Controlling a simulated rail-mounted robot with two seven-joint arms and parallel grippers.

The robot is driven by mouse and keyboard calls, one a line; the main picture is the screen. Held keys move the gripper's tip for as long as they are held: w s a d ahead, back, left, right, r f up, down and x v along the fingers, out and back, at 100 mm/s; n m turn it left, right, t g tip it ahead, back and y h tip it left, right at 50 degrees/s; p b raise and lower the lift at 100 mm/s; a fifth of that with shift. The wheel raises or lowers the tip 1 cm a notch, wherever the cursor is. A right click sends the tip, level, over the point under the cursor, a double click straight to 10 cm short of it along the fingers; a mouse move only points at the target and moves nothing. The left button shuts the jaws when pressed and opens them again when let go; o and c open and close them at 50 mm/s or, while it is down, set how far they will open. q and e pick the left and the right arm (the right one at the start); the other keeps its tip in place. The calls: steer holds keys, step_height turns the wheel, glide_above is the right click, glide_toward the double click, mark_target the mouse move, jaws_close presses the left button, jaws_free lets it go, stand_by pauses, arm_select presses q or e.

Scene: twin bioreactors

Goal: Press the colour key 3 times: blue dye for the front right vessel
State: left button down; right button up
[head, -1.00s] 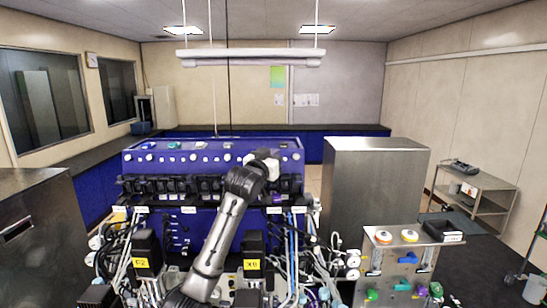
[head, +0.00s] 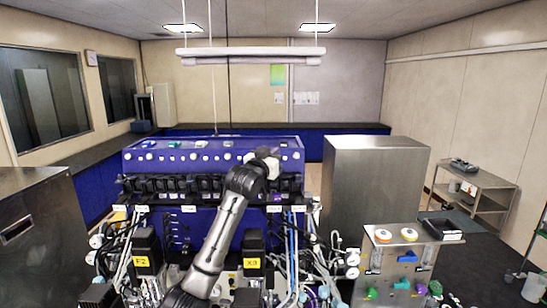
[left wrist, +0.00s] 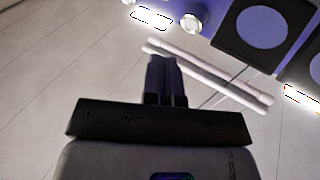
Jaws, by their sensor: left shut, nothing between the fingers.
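The blue console (head: 140,158) stands in the middle of the head view, with a row of small knobs and keys along its upper face. My left gripper (head: 272,157) is at the right part of this face, pointing at it. Whether it touches a key cannot be told, and the colour key is not clearly made out. In the left wrist view the left gripper (left wrist: 165,62) is shut and empty. A white knob (left wrist: 190,22) and a dark square with a round bluish face (left wrist: 262,27) lie beyond the fingertips. My right gripper is not in view.
Two black units with yellow labels, one left (head: 143,250) and one right (head: 253,250), stand before the console among tubes. A steel cabinet (head: 375,185) stands to the right. A steel panel with coloured valves (head: 400,268) is at the front right.

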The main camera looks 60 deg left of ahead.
arm_select(q)
steer(key=shift+w+a+f, duration=0.1)
steer(key=shift+w+a, duration=0.2)
steer(key=shift+a, duration=0.15)
steer(key=shift+w+a+f+p, duration=0.15)
steer(key=shift+w+a+p, duration=0.1)
steer(key=shift+a+p, duration=0.15)
steer(key=shift+w+a+f+p, duration=0.2)
steer(key=shift+w+a+p, duration=0.2)
steer(key=shift+a, duration=0.3)
steer(key=shift+s+d+r+b, duration=0.15)
steer(key=shift+s+d+b, duration=0.3)
steer(key=shift+d, duration=0.45)
steer(key=shift+s+d+r, duration=0.3)
steer(key=shift+s+d, duration=0.2)
steer(key=shift+d, duration=0.2)
